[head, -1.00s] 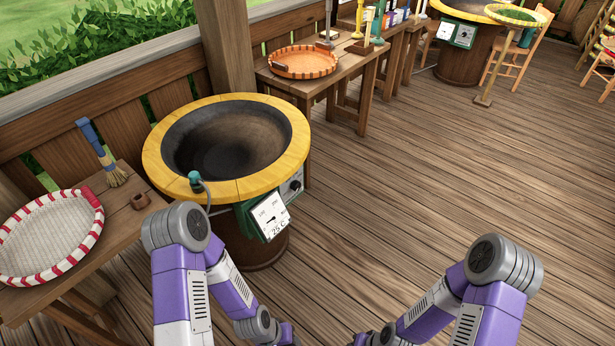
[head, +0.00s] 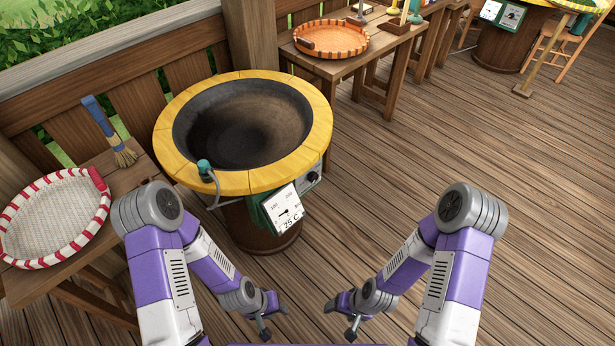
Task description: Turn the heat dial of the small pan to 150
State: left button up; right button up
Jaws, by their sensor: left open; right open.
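The near pan (head: 243,181) is a dark bowl with a yellow wooden rim on a round wooden base. A white gauge (head: 284,212) on its front reads 25 C. A dark heat dial (head: 314,178) sits right of the gauge, partly under the rim; its setting is too small to read. A far pan's base (head: 503,48) with its own panel (head: 501,12) stands at the upper right; I cannot tell which pan is the smaller. My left gripper (head: 273,318) is open and empty, below the near gauge. My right gripper (head: 341,317) is open and empty, to its right.
A side table on the left holds a red-and-white rimmed tray (head: 102,180) and a blue-handled brush (head: 124,157). An orange tray (head: 351,54) sits on a table behind the near pan. A wooden chair (head: 576,50) stands far right. The floor (head: 450,140) between is clear.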

aim_at(313, 177)
jog(key=u, duration=0.55)
jog(key=i, duration=0.7)
jog(key=u, duration=0.2)
